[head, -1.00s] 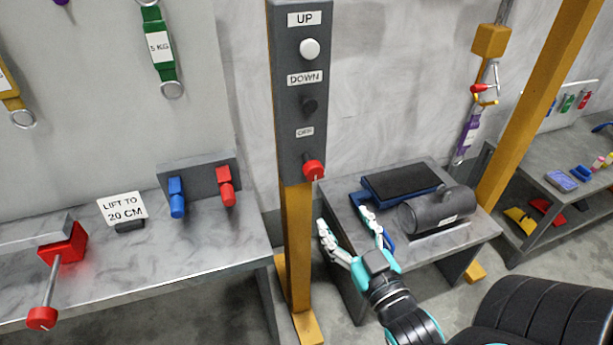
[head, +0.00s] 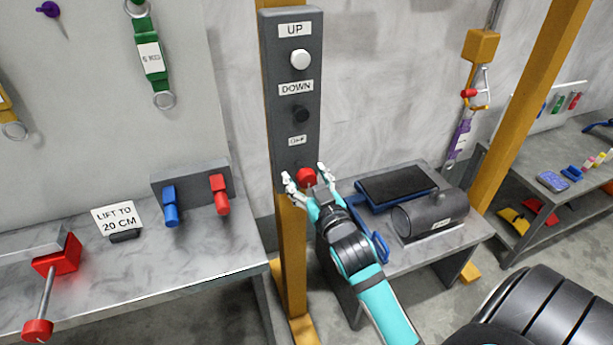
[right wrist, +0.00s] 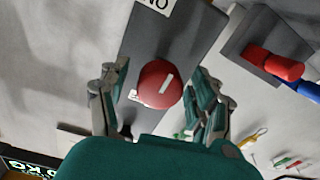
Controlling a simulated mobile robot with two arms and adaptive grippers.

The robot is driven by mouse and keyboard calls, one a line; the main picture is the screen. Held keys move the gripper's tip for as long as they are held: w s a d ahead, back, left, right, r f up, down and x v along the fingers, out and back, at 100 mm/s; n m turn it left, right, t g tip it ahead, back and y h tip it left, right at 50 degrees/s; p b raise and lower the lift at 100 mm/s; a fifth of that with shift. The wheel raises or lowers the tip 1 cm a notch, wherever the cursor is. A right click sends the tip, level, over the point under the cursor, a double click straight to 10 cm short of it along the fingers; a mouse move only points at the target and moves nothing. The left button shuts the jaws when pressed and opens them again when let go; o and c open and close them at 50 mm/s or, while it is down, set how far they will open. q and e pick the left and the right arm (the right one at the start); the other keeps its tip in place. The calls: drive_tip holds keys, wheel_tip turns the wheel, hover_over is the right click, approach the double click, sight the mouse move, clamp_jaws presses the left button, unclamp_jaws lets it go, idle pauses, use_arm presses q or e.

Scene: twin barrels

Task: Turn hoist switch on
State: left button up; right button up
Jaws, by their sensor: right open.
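The hoist control panel (head: 291,70) is a dark grey box on a yellow post. It carries a white UP button (head: 300,59), a black DOWN button (head: 300,115), and a red rotary switch (head: 306,177) at the bottom, under a small label (head: 297,141). My right gripper (head: 306,174) is open, with its fingers on either side of the red switch. In the right wrist view the red knob (right wrist: 160,84) with a white mark sits between the open fingers, with gaps showing on both sides. My left gripper is not in view.
A low table (head: 455,238) at right holds a grey cylinder (head: 430,215) and a dark flat case (head: 398,186). A bench (head: 150,265) at left holds blue and red handles and a LIFT TO 20 CM sign (head: 118,219). A purple strap (head: 459,140) hangs behind at right.

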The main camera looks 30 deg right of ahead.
drive_tip(key=shift+c, duration=0.2)
drive_tip(key=c, duration=1.2)
drive_tip(key=shift+o, duration=0.2)
drive_tip(key=shift+m, duration=0.3)
drive_tip(key=m+p, duration=0.2)
drive_tip(key=m, duration=0.1)
drive_tip(key=shift+r+p, duration=0.1)
drive_tip(key=shift+p, duration=0.25)
drive_tip(key=m+p, duration=0.3)
drive_tip(key=m, duration=0.2)
drive_tip(key=shift+m, duration=0.4)
drive_tip(key=m+p, duration=0.2)
drive_tip(key=m, duration=0.2)
drive_tip(key=shift+m, duration=0.4)
drive_tip(key=shift+a+m+p, duration=0.1)
drive_tip(key=shift+m+p, duration=0.35)
drive_tip(key=shift+m, duration=1.75)
